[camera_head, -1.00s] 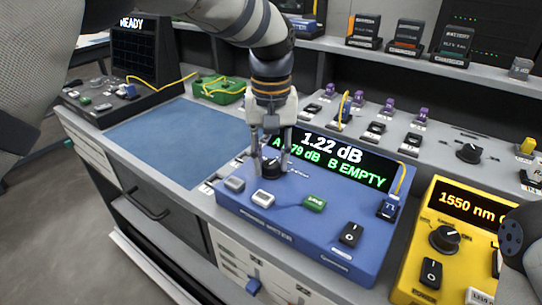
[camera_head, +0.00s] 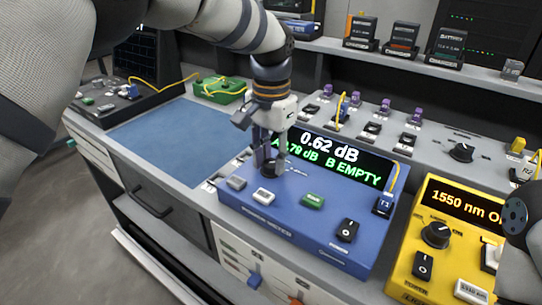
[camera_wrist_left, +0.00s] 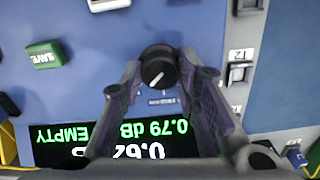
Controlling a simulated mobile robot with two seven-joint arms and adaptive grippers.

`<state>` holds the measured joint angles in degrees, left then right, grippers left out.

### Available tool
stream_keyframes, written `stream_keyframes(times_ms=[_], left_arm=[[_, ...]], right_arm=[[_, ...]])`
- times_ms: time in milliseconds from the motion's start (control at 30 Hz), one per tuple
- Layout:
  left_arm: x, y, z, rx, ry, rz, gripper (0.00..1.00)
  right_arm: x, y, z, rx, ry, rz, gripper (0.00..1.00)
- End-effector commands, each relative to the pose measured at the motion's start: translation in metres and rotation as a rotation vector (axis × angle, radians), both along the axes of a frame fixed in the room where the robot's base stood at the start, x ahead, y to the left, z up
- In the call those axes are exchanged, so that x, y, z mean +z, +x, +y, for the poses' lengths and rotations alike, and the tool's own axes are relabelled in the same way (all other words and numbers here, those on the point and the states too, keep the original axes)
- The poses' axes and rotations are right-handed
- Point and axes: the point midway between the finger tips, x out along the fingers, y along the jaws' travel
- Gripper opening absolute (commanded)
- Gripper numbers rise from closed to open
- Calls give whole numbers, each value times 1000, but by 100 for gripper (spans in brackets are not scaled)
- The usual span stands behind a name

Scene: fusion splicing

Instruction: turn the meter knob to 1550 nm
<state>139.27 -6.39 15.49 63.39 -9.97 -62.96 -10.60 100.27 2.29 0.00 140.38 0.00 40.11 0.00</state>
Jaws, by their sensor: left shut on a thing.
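The blue power meter (camera_head: 300,232) stands on the bench, with a lit display (camera_head: 335,162) reading 0.62 dB, and A 0.79 dB and B EMPTY below it. Its black round knob (camera_wrist_left: 158,68) has a white pointer line and shows between my fingers in the left wrist view. My left gripper (camera_head: 269,166) points down at the meter and is shut on the knob, a finger on each side; the gripper also shows in the wrist view (camera_wrist_left: 160,75). The printing around the knob is too small or covered to read. My right gripper is out of view.
The meter also carries a green SAVE button (camera_head: 313,201), pale buttons (camera_head: 262,197) and a black rocker switch (camera_head: 347,230). A yellow light source (camera_head: 450,240) reading 1550 nm stands to the right. A blue mat (camera_head: 180,140) lies clear to the left.

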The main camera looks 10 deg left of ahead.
Motion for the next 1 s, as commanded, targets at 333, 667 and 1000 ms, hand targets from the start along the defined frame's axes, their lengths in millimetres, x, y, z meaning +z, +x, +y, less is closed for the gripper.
stream_keyframes(times_ms=[333, 667, 1000], left_arm=[[0, 0, 0, -64, 0, -1, 1], [0, 1, 0, -67, 0, -1, 1], [0, 0, 0, -66, 0, -1, 49]], right_arm=[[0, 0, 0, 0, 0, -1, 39], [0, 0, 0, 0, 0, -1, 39], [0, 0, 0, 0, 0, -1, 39]])
